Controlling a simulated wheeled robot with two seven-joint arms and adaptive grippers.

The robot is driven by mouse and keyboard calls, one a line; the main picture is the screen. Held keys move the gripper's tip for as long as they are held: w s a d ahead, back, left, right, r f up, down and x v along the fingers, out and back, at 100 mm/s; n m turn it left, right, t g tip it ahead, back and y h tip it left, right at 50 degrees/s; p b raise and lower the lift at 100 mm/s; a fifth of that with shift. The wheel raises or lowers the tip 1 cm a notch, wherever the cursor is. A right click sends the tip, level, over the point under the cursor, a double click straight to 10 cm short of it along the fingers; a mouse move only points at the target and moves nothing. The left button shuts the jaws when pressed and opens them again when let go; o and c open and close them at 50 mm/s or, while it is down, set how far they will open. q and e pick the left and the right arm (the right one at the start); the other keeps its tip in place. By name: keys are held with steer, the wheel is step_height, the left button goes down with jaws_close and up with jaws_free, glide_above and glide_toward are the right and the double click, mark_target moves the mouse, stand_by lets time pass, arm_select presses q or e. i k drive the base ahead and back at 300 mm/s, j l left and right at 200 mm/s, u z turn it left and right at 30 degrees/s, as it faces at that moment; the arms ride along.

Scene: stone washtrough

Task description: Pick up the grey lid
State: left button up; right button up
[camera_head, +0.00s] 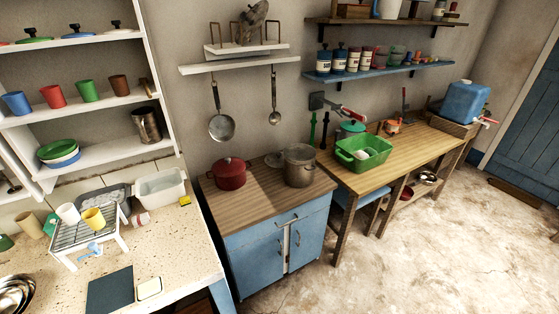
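Neither of my grippers is in view.
The blue cabinet (280,240) stands between the speckled counter (190,245) and a wooden table (400,150) with a green tub (363,163).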

mark_target(275, 160)
steer(key=i+l, duration=0.9)
steer(key=i, duration=0.25)
steer(key=i+l+u, duration=0.15)
steer(key=i+l, duration=0.75)
steer(key=i, duration=0.25)
